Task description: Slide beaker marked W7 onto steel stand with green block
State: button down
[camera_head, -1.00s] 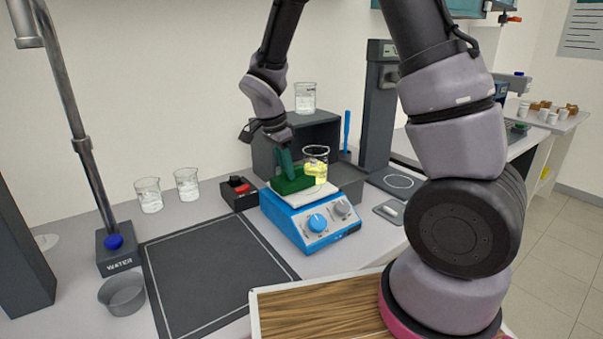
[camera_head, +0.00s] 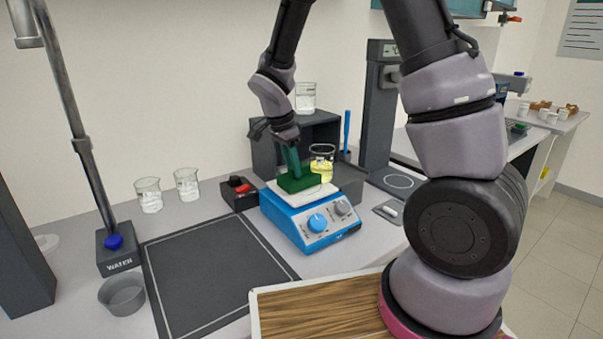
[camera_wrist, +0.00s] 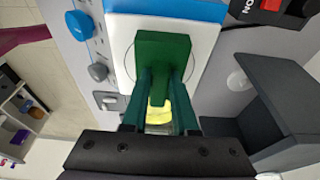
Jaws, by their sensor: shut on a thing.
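My gripper (camera_head: 290,158) is shut on the green block (camera_head: 300,180), low over the white top plate of the blue hotplate stirrer (camera_head: 310,222). In the wrist view the green block (camera_wrist: 163,55) lies over the plate, with its narrow part between my fingers. A beaker with yellow liquid (camera_head: 322,165) stands just to the right of the block, at the plate's far right edge; its yellow content also shows beyond the block in the wrist view (camera_wrist: 159,112). I cannot read a W7 mark on any beaker, nor tell whether block and beaker touch.
A dark open box (camera_head: 265,150) stands behind, with a beaker (camera_head: 305,97) on top. Two beakers (camera_head: 148,195) (camera_head: 187,184) stand at the left. A dark column (camera_head: 380,110) is at the right. The dark mat (camera_head: 215,275) is clear.

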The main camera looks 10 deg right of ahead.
aim_at(307, 163)
jog(key=shift+w+d, duration=0.3)
jog(key=shift+d, duration=0.45)
jog(key=shift+w+d, duration=0.3)
jog(key=shift+d, duration=0.4)
jog(key=shift+w+d, duration=0.3)
jog(key=shift+d, duration=0.45)
jog(key=shift+d, duration=0.15)
jog(key=shift+w+d, duration=0.35)
jog(key=shift+d, duration=0.35)
jog(key=shift+w+d, duration=0.3)
jog(key=shift+d, duration=0.35)
jog(key=shift+s+a, duration=0.35)
jog(key=shift+a, duration=0.45)
jog(key=shift+s+a, duration=0.35)
jog(key=shift+a, duration=0.45)
jog(key=shift+r, duration=0.15)
jog(key=w+d+v, duration=0.1)
jog(key=d+v, duration=0.1)
jog(key=v, duration=0.8)
jog(key=shift+r, duration=0.55)
jog(key=shift+s+f, duration=0.1)
